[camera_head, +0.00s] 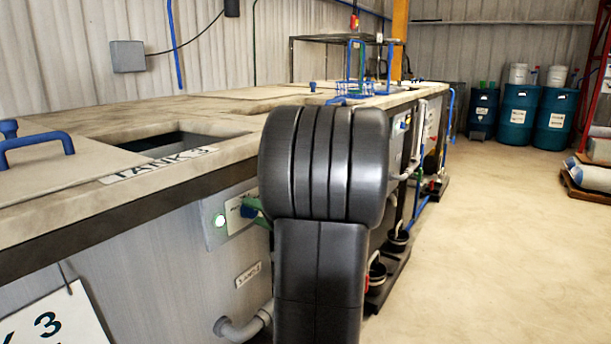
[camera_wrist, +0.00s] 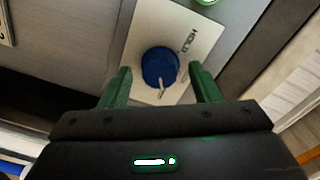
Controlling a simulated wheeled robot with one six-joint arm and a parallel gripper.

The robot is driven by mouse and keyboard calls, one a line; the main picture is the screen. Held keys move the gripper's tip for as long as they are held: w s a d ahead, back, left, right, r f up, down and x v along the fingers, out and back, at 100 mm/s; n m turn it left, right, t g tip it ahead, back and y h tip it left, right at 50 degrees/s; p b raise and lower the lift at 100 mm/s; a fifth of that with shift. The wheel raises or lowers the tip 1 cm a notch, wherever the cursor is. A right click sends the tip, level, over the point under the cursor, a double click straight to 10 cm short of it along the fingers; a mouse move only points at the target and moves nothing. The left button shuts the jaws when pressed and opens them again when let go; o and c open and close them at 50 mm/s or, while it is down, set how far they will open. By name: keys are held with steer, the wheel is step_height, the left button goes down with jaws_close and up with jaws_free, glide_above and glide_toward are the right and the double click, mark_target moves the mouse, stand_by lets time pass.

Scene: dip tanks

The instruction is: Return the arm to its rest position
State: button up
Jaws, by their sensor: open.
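My gripper (camera_wrist: 160,88) is open in the wrist view, with its two green fingers apart. A blue knob (camera_wrist: 160,66) with a pale pointer lies between and just beyond the fingertips, on a light plate (camera_wrist: 175,30) marked HOLD. I cannot tell whether a finger touches the knob. In the head view my dark arm fills the middle and hides most of the gripper. A green finger shows beside the blue knob (camera_head: 248,211) on the tank's front panel, next to a lit green light (camera_head: 219,220).
The tank bench (camera_head: 200,190) runs along the left, with an open tank (camera_head: 170,143) and a lid with a blue handle (camera_head: 35,145). A pipe elbow (camera_head: 240,328) juts out below the panel. Blue drums (camera_head: 518,115) stand far back right. The floor (camera_head: 490,240) at right is clear.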

steer(key=n, duration=0.3)
steer(key=shift+s+d+n, duration=0.15)
steer(key=shift+s+d, duration=0.25)
steer(key=shift+d, duration=0.2)
steer(key=shift+s+d+n, duration=0.15)
steer(key=shift+s+d, duration=0.25)
steer(key=shift+d, duration=0.15)
